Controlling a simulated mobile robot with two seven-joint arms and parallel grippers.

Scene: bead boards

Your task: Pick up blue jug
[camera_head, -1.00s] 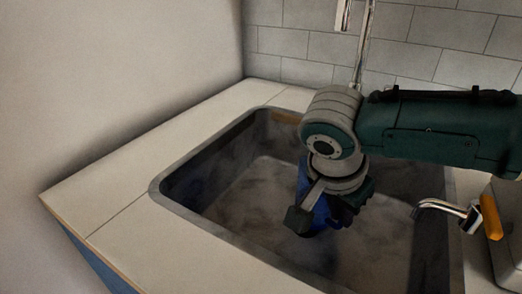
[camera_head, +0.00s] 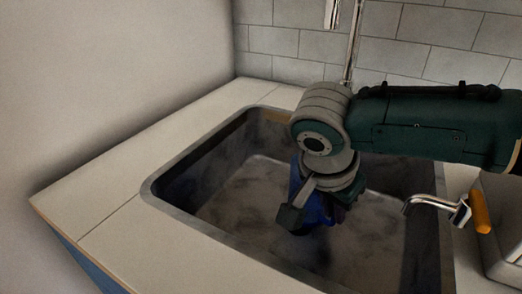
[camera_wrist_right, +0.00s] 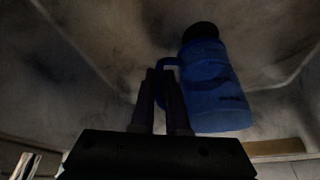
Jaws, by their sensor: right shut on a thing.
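The blue jug (camera_head: 316,208) is inside the sink basin, mostly hidden behind my right gripper in the head view. In the right wrist view the jug (camera_wrist_right: 214,92) shows a dark cap and a loop handle at its side. My right gripper (camera_head: 318,208) points down into the basin. In the wrist view its two fingers (camera_wrist_right: 159,76) are close together around the jug's handle, beside the body, shut on it. Whether the jug touches the basin floor cannot be told. My left gripper is not in view.
The grey sink (camera_head: 190,222) has walls around the jug and gripper. A tall chrome tap (camera_head: 350,50) stands behind it, and a small spout (camera_head: 432,201) is at the right. Pale counter (camera_head: 110,190) lies clear at the left. A tiled wall (camera_head: 420,35) is behind.

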